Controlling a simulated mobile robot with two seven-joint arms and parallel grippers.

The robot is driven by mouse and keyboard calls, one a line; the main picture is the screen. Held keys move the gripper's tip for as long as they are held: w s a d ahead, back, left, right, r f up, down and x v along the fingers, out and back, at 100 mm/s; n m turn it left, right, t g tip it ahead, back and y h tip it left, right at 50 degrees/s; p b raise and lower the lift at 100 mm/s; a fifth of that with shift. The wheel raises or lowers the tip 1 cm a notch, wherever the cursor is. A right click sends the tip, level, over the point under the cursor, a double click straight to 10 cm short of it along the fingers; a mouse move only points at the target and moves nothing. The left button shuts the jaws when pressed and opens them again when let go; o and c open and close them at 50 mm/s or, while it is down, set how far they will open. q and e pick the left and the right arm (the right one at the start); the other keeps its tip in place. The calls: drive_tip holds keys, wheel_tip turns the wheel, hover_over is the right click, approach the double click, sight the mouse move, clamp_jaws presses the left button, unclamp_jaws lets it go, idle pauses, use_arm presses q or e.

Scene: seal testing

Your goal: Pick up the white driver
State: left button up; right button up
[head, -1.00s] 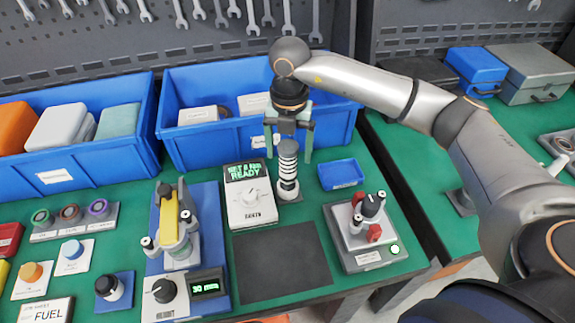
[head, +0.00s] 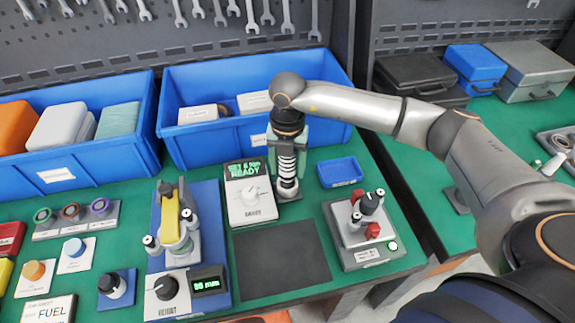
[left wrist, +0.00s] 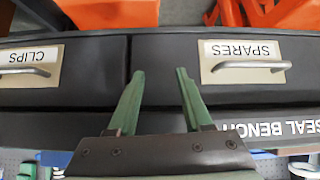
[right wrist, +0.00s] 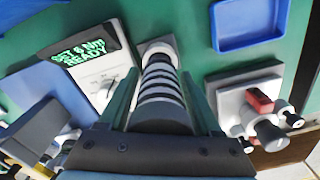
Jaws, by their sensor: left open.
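The white driver (head: 287,166) is a ribbed white-and-black upright cylinder in a grey stand at the back of the green bench. It also shows in the right wrist view (right wrist: 158,90). My right gripper (head: 287,160) points down from above, with one green finger on each side of the driver's upper part. The fingers look as wide apart as an open pair; any contact is hard to see. My left gripper (left wrist: 160,76) is open and empty, in front of the drawers, and out of the head view.
A display box reading "READY" (head: 250,208) stands close left of the driver. A small blue tray (head: 340,172) and a grey fixture with red clamps (head: 362,230) are to the right. A large blue bin (head: 215,140) is behind. The dark mat (head: 275,265) in front is bare.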

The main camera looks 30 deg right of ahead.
clamp_jaws()
drive_tip(key=shift+r, duration=0.1)
drive_tip(key=shift+w, duration=0.1)
idle(0.4)
drive_tip(key=shift+r, duration=0.6)
wheel_tip(320, 180, up, 2)
drive_tip(key=shift+a+r+b, duration=0.1)
drive_tip(key=shift+r+b, duration=0.05)
drive_tip(key=shift+b, duration=0.25)
drive_tip(key=s+a+r, duration=0.3)
drive_tip(key=s+r, duration=0.1)
drive_tip(key=s, duration=0.2)
drive_tip(key=s+a+r+b, duration=0.1)
drive_tip(key=s+a+r, duration=0.2)
drive_tip(key=s+r, duration=0.2)
drive_tip(key=shift+s+a+r, duration=0.2)
drive_tip(key=shift+s+a, duration=0.15)
drive_tip(key=shift+s, duration=0.3)
